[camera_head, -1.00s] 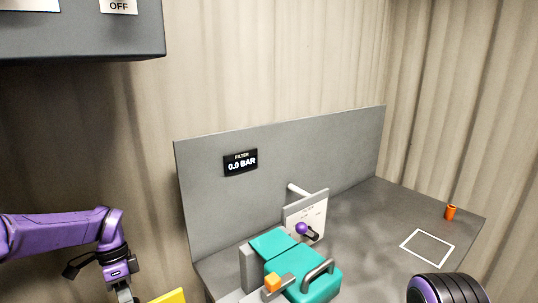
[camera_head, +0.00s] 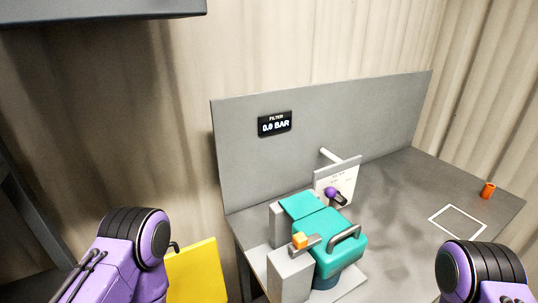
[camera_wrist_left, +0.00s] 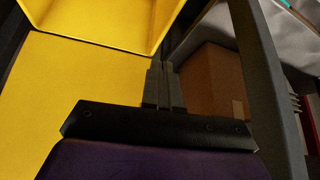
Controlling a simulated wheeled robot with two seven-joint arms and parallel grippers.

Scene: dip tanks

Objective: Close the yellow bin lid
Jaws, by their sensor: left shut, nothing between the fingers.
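The yellow bin lid (camera_head: 197,272) shows in the head view as a raised yellow panel at the bottom, just right of my left arm; its lower part is cut off. In the left wrist view, a flat yellow panel (camera_wrist_left: 75,95) fills the left side, and a hollow yellow shape with a rim (camera_wrist_left: 105,20) is above it. I cannot tell for certain which is lid and which is bin. My left gripper (camera_wrist_left: 162,72) is shut and empty, its fingertips close to the yellow parts; contact is unclear. My right gripper is out of view; only my right arm shows.
A grey bench (camera_head: 395,215) carries a teal-lidded filter unit (camera_head: 335,250) with a handle, a purple-knobbed lever (camera_head: 331,192) and an orange cylinder (camera_head: 488,190). In the wrist view, a brown box (camera_wrist_left: 208,85) and a dark grey post (camera_wrist_left: 258,75) stand right of the fingers.

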